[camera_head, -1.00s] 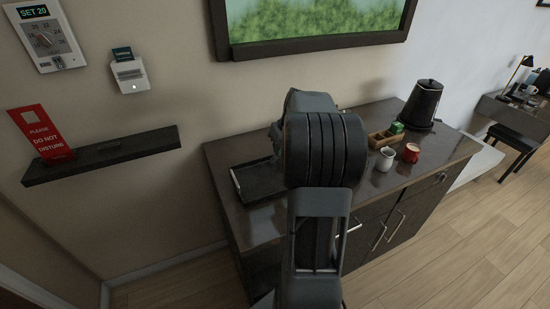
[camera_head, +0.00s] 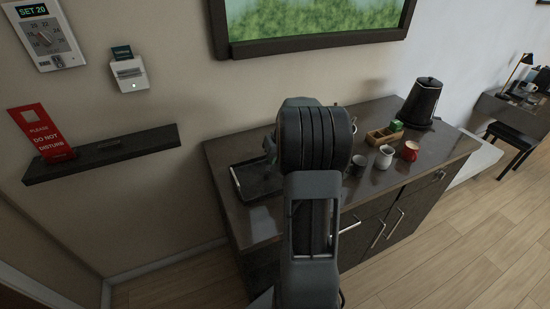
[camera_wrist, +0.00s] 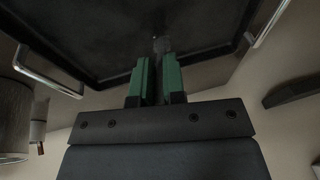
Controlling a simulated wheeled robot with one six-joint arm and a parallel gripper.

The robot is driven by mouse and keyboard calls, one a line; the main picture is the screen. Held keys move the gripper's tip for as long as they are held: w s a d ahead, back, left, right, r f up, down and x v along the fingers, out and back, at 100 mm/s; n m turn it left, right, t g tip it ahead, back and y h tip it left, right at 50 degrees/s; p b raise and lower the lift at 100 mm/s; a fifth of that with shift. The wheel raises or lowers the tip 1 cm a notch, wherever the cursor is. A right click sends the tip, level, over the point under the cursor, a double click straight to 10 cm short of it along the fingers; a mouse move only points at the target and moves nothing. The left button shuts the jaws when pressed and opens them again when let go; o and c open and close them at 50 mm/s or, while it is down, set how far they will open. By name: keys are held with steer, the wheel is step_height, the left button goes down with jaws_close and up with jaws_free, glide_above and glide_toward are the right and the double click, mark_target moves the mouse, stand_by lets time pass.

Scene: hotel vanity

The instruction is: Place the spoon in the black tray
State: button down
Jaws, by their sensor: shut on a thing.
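The black tray (camera_head: 258,184) lies on the left end of the counter, partly hidden by my arm. In the wrist view, its dark surface and rim (camera_wrist: 55,58) fill the top, with a bright metal handle at each side. My gripper (camera_wrist: 156,62) has green fingers close together, pointing toward the tray. A small grey piece at the fingertips looks like part of the spoon (camera_wrist: 160,44); the rest of it is hidden. My gripper is shut on it, over the tray in the picture. I cannot tell whether the spoon touches the tray.
On the counter (camera_head: 300,215), right of my arm, stand a dark cup (camera_head: 358,165), a white mug (camera_head: 384,157), a red mug (camera_head: 410,150), a wooden box (camera_head: 382,134) and a black kettle (camera_head: 423,100). A wall shelf (camera_head: 105,153) is at the left.

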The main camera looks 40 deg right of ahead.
steer(key=shift+f, duration=0.2)
steer(key=c, duration=1.2)
jaws_free()
steer(key=v, duration=1.2)
steer(key=s+a+r+n, duration=0.1)
steer(key=s+a, duration=0.1)
steer(key=a, duration=1.2)
steer(key=s+a+f+n+h, duration=0.1)
steer(key=s+a+f, duration=0.4)
steer(key=s+a, duration=0.5)
steer(key=a+n, duration=0.1)
steer(key=a, duration=0.1)
steer(key=shift+s+a+t, duration=0.2)
steer(key=shift+a+t, duration=0.1)
steer(key=shift+t, duration=0.1)
